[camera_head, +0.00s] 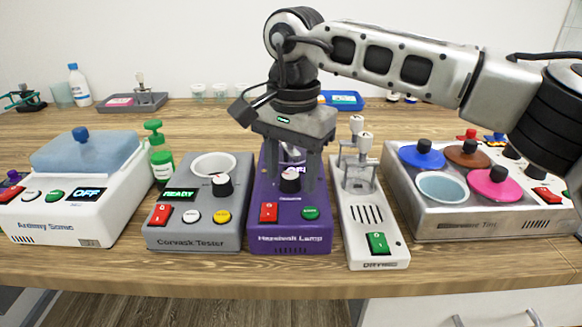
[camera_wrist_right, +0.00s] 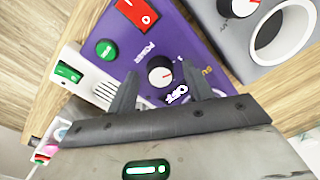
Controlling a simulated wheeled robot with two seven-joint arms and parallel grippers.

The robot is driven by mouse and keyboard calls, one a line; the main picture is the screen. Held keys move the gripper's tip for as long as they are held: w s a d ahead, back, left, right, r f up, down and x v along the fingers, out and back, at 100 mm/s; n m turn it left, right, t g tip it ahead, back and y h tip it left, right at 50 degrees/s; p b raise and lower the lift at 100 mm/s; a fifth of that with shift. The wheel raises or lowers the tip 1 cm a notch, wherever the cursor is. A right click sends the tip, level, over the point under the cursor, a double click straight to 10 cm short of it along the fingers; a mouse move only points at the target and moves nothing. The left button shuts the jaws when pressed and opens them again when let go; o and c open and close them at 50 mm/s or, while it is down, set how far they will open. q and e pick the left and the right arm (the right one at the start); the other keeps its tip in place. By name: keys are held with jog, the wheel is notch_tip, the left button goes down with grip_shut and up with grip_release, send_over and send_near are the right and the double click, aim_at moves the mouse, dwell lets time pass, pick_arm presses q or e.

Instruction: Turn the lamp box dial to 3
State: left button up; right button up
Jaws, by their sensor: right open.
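The lamp box (camera_head: 290,238) is a purple box at the middle of the table, labelled as a lamp. Its dial (camera_head: 291,182) is a black knob with a white top; in the right wrist view the dial (camera_wrist_right: 160,73) has a red mark on its rim. I cannot read scale numbers around it. A display (camera_wrist_right: 176,95) by the dial reads OFF. My right gripper (camera_head: 290,188) points down over the box, open, one finger on each side of the dial; I cannot tell whether they touch it. My left gripper is not in view.
On the lamp box are a red switch (camera_head: 268,212) and a green button (camera_head: 311,212). The grey tester (camera_head: 196,238) stands close on the left, a white device with a green switch (camera_head: 377,243) close on the right. The table's front strip is clear.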

jog(key=c, duration=1)
